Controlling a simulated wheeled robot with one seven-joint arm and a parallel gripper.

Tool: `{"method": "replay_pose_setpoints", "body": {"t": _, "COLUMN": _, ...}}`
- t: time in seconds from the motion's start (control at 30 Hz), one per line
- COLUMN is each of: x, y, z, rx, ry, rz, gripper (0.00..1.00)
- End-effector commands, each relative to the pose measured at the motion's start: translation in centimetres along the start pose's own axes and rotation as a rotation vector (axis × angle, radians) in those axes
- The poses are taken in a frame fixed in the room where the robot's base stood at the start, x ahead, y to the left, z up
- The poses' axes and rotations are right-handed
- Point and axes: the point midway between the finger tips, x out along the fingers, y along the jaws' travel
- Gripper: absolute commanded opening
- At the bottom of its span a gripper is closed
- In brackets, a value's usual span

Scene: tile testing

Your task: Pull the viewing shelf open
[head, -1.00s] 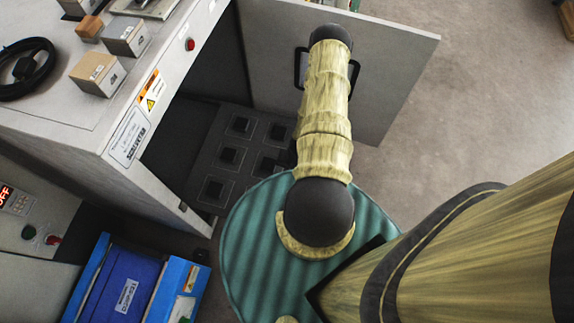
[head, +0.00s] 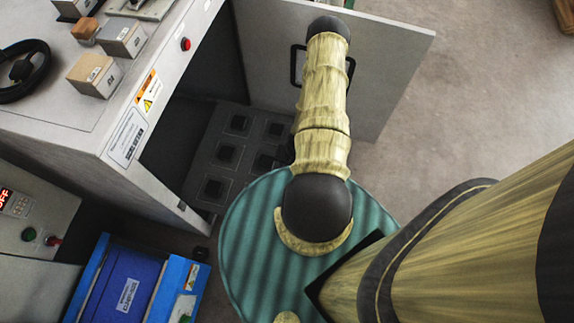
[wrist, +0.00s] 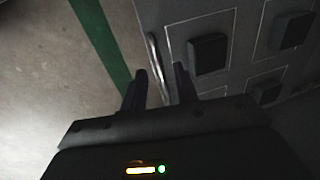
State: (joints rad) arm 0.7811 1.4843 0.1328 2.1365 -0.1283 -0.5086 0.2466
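The viewing shelf (head: 250,142) is a dark grey panel with several black square pads, low inside the open cabinet. It also shows at the right of the wrist view (wrist: 243,62). A thin metal bar handle (wrist: 155,66) runs along its near edge. My gripper (wrist: 160,86) is open, its two dark fingertips apart on either side of the handle's line. The handle's lower end lies between the fingers; I cannot tell whether they touch it. In the head view my arm hides the gripper and part of the shelf.
The cabinet door (head: 385,75) stands open behind my arm, with a black-framed handle. A blue case (head: 125,290) stands at lower left.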

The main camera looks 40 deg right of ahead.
Motion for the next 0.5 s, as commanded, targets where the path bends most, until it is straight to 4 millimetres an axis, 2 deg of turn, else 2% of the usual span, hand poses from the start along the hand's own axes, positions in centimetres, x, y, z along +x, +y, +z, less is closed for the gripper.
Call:
{"method": "replay_pose_setpoints", "body": {"t": 0.03, "x": -1.3, "y": -0.1, "z": -0.1, "rx": 0.001, "ry": 0.001, "rz": 0.000, "gripper": 0.30}}
{"method": "replay_pose_setpoints", "body": {"t": 0.5, "x": -10.6, "y": -0.1, "z": -0.1, "rx": 0.000, "ry": 0.002, "rz": 0.000, "gripper": 0.30}}
